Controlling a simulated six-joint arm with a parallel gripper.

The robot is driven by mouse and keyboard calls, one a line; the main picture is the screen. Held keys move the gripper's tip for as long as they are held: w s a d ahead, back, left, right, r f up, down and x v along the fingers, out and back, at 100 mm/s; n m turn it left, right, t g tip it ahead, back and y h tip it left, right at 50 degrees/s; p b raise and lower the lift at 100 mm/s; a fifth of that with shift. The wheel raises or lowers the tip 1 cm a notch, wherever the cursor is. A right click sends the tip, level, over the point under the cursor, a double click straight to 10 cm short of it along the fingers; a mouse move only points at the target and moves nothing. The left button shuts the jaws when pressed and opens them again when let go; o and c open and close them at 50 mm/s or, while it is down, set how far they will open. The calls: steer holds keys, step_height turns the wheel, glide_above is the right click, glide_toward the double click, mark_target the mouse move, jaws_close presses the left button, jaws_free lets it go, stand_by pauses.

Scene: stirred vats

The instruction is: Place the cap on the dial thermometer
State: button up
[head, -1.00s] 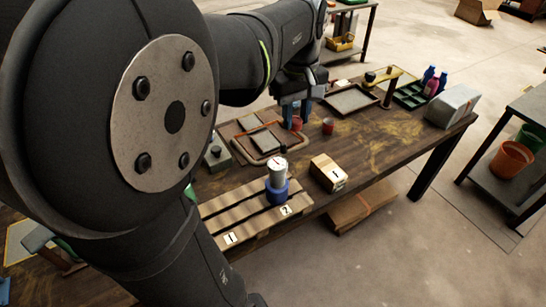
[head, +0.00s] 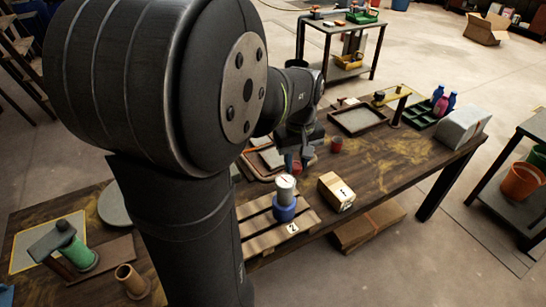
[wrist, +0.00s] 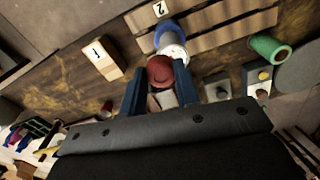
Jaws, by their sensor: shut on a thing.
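The dial thermometer (head: 286,187) is a pale upright cylinder with a dial face on top. It stands in a blue collar (head: 285,211) on the slatted board by the label 2. It also shows in the wrist view (wrist: 173,51), partly hidden behind the red cap. My gripper (head: 298,162) is just behind the thermometer in the head view. Its blue fingers (wrist: 159,82) are shut on the round red cap (wrist: 160,71). The cap overlaps the thermometer's edge in the wrist view; I cannot tell whether they touch.
The slatted board (head: 262,238) lies along the table's front edge. A cardboard box (head: 335,191) stands right of the thermometer. A small red cup (head: 336,145) stands behind, near a dark tray (head: 357,121). A green cylinder (wrist: 269,48) lies to the right in the wrist view.

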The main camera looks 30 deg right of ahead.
steer(key=w+f, duration=0.1)
steer(key=w+a+f, duration=0.1)
steer(key=w, duration=0.1)
steer(key=shift+w+f, duration=0.1)
steer(key=shift+f, duration=1.9)
steer(key=o, duration=0.9)
steer(key=shift+f, duration=0.15)
steer(key=shift+o, duration=0.2)
step_height(320, 180, up, 12)
steer(key=shift+r, duration=0.2)
glide_above(286, 181)
steer(key=shift+f, duration=4.65)
